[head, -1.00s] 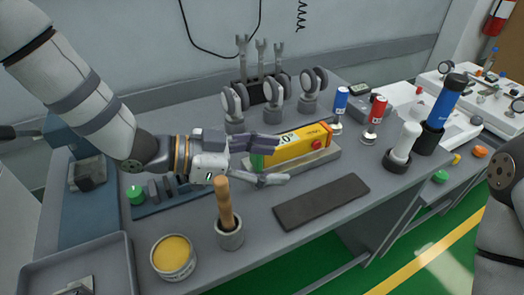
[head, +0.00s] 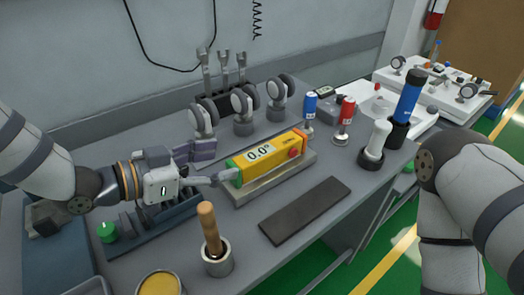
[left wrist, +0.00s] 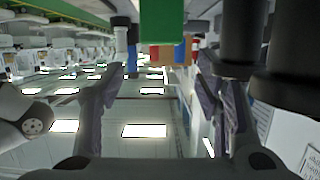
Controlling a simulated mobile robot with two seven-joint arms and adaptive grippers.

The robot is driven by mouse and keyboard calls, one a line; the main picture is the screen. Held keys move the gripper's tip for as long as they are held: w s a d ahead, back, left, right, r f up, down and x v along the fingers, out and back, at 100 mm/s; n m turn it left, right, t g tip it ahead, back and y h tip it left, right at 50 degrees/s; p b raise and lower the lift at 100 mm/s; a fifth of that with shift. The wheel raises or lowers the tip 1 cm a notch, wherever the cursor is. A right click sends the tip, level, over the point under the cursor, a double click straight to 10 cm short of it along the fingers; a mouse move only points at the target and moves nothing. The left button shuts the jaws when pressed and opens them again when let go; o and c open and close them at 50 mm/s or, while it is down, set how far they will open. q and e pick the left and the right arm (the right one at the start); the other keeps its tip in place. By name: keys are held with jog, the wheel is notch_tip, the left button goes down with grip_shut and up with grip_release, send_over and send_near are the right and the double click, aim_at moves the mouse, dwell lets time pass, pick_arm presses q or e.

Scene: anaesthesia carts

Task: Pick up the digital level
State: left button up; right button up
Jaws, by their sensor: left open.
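The digital level (head: 270,155) is a yellow bar with green at its left end, a 0.0° display and a red button. It rests on a light grey block (head: 279,180) on the bench. My left gripper (head: 226,160) is open and empty at the level's left end, its fingers pointing toward it. The lower finger's tip overlaps the green end in the head view; I cannot tell whether they touch. In the left wrist view, the green end (left wrist: 162,22) shows at the top, between the open fingers (left wrist: 158,88). My right gripper is out of view.
A wooden-handled tool in a cup (head: 211,240) and a yellow-topped tin (head: 159,284) stand in front. A dark flat plate (head: 305,211) lies before the level.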

aim_at(264, 150)
pick_arm(q)
jog(key=b+x, duration=0.1)
jog(key=x, duration=1)
jog(key=shift+w+d, duration=0.25)
grip_shut()
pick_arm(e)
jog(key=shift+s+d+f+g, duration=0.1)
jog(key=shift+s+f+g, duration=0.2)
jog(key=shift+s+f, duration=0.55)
